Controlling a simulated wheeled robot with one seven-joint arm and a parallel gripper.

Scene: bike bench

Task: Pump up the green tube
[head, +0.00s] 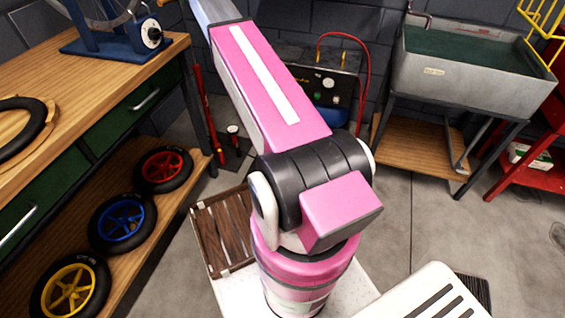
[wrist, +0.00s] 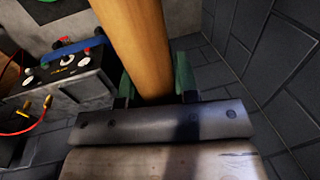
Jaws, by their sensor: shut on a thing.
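My gripper (wrist: 155,88) shows in the wrist view, its green fingers closed on both sides of a thick yellow-brown wooden bar (wrist: 140,35). The bar runs up out of the picture; I cannot tell for sure whether it is the pump's handle. In the head view my gripper is outside the picture, past the upper end of my pink arm. A red floor pump (head: 205,110) stands on the floor behind the arm, with a round gauge (head: 232,129) at its foot; its top is hidden. I see no green tube in either view.
A workbench (head: 110,110) at left bears a dark ring (head: 22,125) and a blue stand (head: 120,40). Red (head: 163,168), blue (head: 122,222) and yellow (head: 68,288) wheels lie on its low shelf. A gauge panel (head: 330,90) with a red hose and a sink (head: 470,75) stand behind.

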